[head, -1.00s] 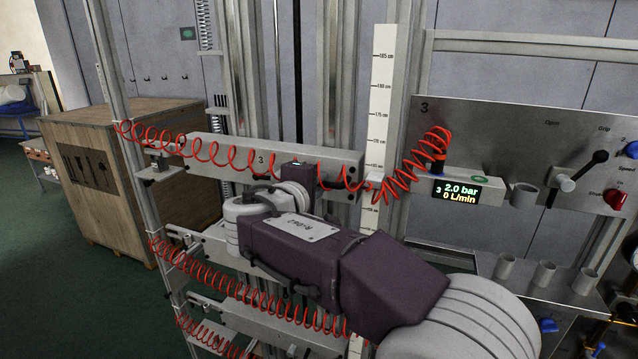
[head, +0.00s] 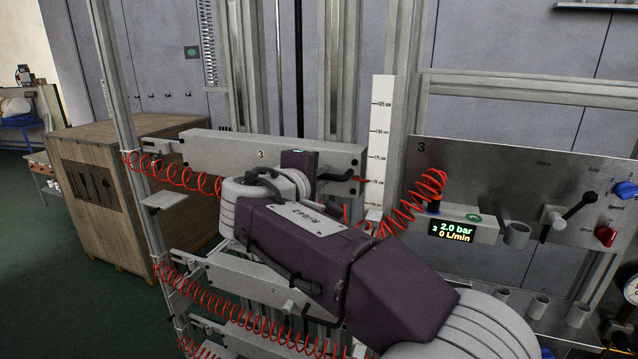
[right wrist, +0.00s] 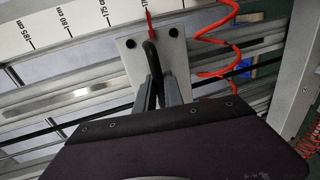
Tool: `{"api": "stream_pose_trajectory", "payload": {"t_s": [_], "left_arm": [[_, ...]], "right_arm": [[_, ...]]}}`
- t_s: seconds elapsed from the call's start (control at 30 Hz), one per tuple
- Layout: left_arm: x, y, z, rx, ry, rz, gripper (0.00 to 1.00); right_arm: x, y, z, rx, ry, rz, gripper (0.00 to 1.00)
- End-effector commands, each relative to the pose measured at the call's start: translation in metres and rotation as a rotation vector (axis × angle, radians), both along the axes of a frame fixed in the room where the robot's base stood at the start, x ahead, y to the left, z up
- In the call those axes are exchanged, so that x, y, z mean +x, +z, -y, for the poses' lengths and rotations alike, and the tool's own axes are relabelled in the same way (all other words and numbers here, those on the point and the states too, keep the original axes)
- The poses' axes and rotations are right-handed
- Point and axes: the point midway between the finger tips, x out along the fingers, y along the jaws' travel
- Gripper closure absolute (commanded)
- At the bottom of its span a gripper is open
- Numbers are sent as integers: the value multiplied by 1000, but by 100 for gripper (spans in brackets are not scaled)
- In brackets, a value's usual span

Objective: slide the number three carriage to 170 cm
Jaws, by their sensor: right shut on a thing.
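The number three carriage (head: 225,150) is a grey horizontal bar marked 3, in the middle of the head view. A red pointer (head: 360,180) at its right end lies beside the white scale (head: 381,118), near where the 170 mark falls. In the right wrist view the red pointer (right wrist: 150,22) stands about one step past the 175 label on the scale (right wrist: 82,22). My right gripper (right wrist: 158,92) is shut on the carriage's black handle (right wrist: 152,58). In the head view the dark wrist hides part of the carriage. My left gripper is out of view.
Lower carriages (head: 245,277) hang below on the same frame. Red coiled hoses (head: 415,202) run beside the bars. A control panel (head: 480,165) with knobs, a lever and a 2.0 bar display stands right. A wooden crate (head: 130,215) stands left.

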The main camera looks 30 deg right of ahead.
Motion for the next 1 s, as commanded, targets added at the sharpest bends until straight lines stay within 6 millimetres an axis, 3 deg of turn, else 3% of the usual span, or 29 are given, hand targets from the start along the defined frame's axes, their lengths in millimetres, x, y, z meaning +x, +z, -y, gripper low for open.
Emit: {"api": "stream_pose_trajectory", "payload": {"t_s": [0.2,0.23,0.3,0.67,1.0], "left_arm": [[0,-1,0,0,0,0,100],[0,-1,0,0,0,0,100],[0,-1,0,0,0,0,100],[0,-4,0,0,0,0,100],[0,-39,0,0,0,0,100]], "right_arm": [[0,2,1,-3,0,5,100],[0,2,1,-3,0,5,85],[0,1,0,-2,1,5,66],[-2,-1,-3,0,3,3,66],[-41,8,-49,2,8,6,66]]}}
